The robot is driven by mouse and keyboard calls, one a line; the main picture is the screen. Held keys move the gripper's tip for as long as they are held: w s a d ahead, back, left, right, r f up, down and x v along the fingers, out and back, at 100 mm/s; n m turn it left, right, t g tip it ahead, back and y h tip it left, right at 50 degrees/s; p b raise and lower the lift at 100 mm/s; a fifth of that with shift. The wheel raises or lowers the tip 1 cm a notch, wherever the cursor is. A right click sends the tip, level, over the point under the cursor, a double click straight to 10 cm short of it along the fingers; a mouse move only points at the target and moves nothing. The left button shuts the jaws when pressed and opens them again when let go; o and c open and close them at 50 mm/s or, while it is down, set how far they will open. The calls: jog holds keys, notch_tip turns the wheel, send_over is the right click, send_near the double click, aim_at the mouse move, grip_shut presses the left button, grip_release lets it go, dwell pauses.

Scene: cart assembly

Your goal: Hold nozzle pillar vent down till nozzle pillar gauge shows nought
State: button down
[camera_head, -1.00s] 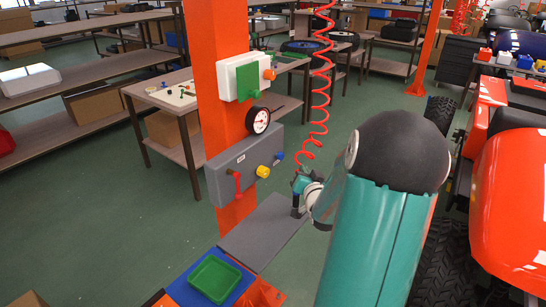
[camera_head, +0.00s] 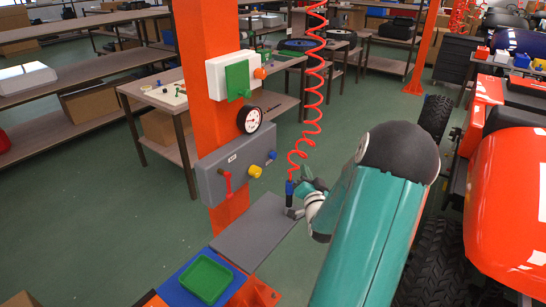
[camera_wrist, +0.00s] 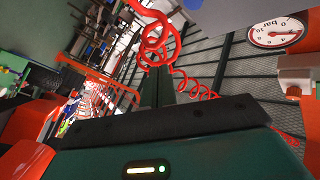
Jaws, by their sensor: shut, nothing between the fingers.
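The orange nozzle pillar (camera_head: 205,75) carries a grey box (camera_head: 212,172) with a red lever (camera_head: 226,182), a yellow knob (camera_head: 255,171) and a blue knob (camera_head: 272,154). No readable label shows which is the vent. The round white gauge (camera_head: 249,120) sits above the box. It also shows in the wrist view (camera_wrist: 277,32) with a red needle and "0 bar" lettering; I cannot tell the exact reading. My gripper (camera_head: 295,212) is shut and empty, right of and below the box, apart from the knobs. Its fingertips are hard to make out.
A red coiled hose (camera_head: 312,95) hangs beside the pillar, with a blue and black end (camera_head: 289,194) close to my gripper. A grey shelf (camera_head: 250,232) and a green tray (camera_head: 206,279) lie below. An orange vehicle (camera_head: 510,210) stands at the right.

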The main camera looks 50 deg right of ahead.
aim_at(273, 155)
jog(key=w, duration=0.8)
jog(key=shift+w+a, duration=0.4)
jog(key=shift+w, duration=0.1)
dwell(1.7)
jog(key=shift+w, duration=0.3)
jog(key=shift+w+a, duration=0.1)
jog(key=shift+w, duration=0.4)
dwell(0.7)
dwell(0.4)
jog(key=shift+s, duration=0.9)
